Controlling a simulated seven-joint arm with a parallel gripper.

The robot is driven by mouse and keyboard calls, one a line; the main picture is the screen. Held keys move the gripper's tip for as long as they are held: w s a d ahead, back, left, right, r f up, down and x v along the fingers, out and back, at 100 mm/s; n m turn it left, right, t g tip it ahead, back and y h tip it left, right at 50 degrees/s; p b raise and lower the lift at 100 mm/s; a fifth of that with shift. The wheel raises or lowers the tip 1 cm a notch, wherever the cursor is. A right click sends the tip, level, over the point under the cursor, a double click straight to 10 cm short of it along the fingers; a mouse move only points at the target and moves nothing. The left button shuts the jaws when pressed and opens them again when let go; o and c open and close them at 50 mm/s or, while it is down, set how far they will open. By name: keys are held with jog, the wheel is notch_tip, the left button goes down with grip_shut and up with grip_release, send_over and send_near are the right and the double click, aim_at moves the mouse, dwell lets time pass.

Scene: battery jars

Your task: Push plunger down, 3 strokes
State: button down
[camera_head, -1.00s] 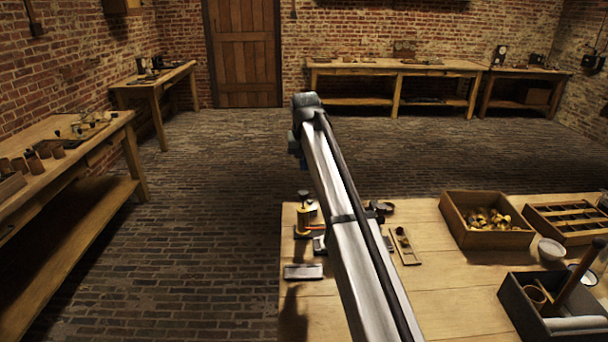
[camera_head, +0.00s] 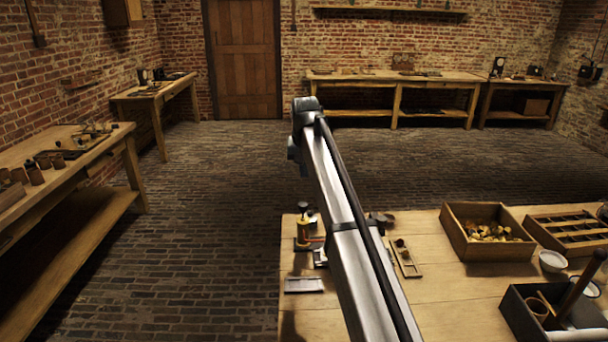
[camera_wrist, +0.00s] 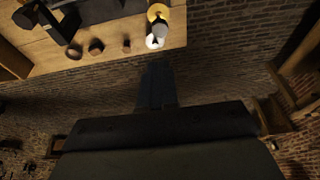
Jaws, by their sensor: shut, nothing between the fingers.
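A small brass-coloured device (camera_head: 303,236) with a dark knob on top stands upright near the left edge of the front workbench; it looks like the plunger. A red part lies at its right side, next to my arm. My arm rises across the head view and hides part of the bench; my gripper's fingertips cannot be made out there. In the wrist view my gripper (camera_wrist: 157,85) is shut and empty, its dark fingers over brick floor. A yellow ring and pale cylinder (camera_wrist: 156,30) stand beyond the fingertips, apart from them; I cannot tell whether this is the same device.
On the front bench are a small pale tray (camera_head: 304,285), a wooden crate of brass parts (camera_head: 458,238), a slotted rack (camera_head: 540,225) and a dark box (camera_head: 520,315) with a cup and rod. Left of the bench is open brick floor.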

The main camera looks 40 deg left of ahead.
notch_tip(320, 180, up, 2)
jog(key=shift+f, duration=0.1)
send_over(304, 205)
notch_tip(304, 205, down, 12)
jog(key=shift+s+r, duration=0.15)
jog(key=shift+f, duration=0.85)
jog(key=shift+d+f, duration=0.1)
jog(key=shift+f, duration=1.25)
